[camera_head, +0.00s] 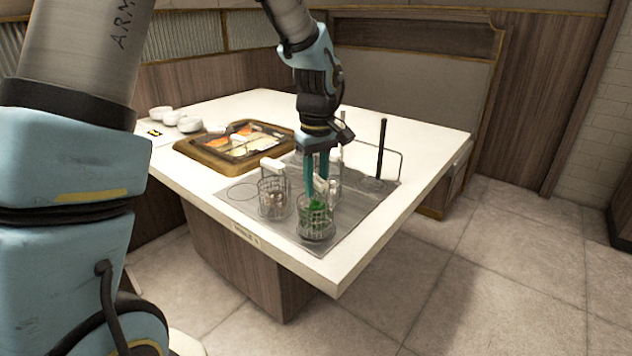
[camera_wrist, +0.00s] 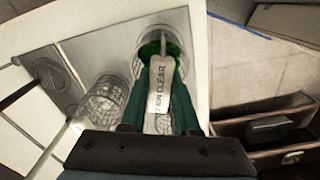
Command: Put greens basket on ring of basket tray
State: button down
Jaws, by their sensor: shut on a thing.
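The greens basket (camera_head: 314,223) is a wire basket with green contents near the front corner of the table. In the wrist view the greens basket (camera_wrist: 147,46) shows at the top, its pale tag-like handle marked "CLEAR" between the fingers. My gripper (camera_head: 318,188) points down over it, shut on its handle; the fingers also show in the wrist view (camera_wrist: 160,95). The basket tray (camera_head: 358,222) is a grey sheet on the table with ring outlines. An empty-looking ring (camera_head: 241,193) is at its left. I cannot tell whether the basket touches the tray.
Another wire basket (camera_head: 273,198) with a pale handle stands just left of the greens basket, and one more stands behind my gripper. A black upright post (camera_head: 381,148) rises at the tray's back right. A wood-framed food tray (camera_head: 236,142) and white bowls (camera_head: 188,124) lie further left.

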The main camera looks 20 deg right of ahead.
jog(key=shift+f, duration=0.35)
dwell(0.5)
grip_release()
dwell(0.6)
jog(key=shift+r, duration=0.15)
jog(key=shift+r+p, duration=4.55)
jog(key=shift+r, duration=0.9)
jog(key=shift+f, duration=0.1)
